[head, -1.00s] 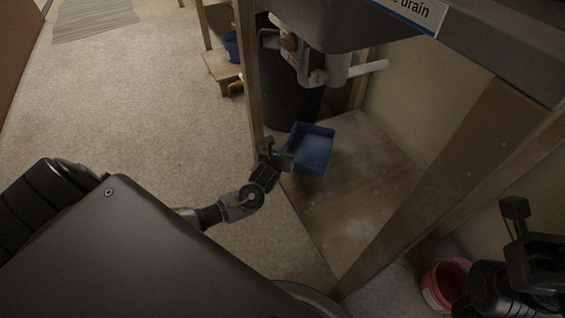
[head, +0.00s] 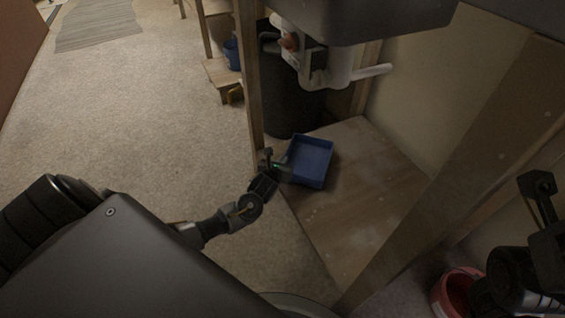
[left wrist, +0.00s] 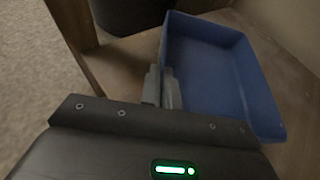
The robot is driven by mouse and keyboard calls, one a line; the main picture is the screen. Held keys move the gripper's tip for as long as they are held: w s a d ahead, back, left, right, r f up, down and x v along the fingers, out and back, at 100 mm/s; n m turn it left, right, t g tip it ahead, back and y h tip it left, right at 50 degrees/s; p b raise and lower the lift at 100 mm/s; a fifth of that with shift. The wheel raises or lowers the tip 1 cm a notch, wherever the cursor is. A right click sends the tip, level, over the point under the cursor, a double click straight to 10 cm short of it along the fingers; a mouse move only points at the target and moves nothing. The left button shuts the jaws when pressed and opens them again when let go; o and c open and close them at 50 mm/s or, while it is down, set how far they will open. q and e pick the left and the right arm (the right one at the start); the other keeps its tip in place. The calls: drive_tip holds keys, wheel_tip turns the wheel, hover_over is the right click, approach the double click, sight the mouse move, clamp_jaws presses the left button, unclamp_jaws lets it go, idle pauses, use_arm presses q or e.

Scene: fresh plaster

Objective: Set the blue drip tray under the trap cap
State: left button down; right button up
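The blue drip tray (head: 310,161) is at the left side of the wooden cabinet floor, in front of the dark bin. It also fills the upper right of the left wrist view (left wrist: 215,65). My left gripper (head: 279,168) is at the tray's left wall. In the left wrist view its two fingers (left wrist: 162,88) are close together, with the wall's rim between them. The white trap pipework (head: 336,72) hangs under the basin, behind and above the tray; I cannot make out the cap clearly. My right gripper (head: 540,190) is at the right edge, its fingers unclear.
A dark bin (head: 290,107) stands behind the tray. Wooden posts (head: 248,80) frame the cabinet, and the basin (head: 375,20) overhangs it. The wooden floor (head: 375,200) right of the tray is bare. A red bucket (head: 455,287) is at lower right.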

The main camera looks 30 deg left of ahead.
use_arm(q)
drive_tip(key=c, duration=2.1)
unclamp_jaws()
drive_tip(key=shift+f, duration=0.15)
drive_tip(key=o, duration=0.5)
drive_tip(key=shift+c, duration=0.2)
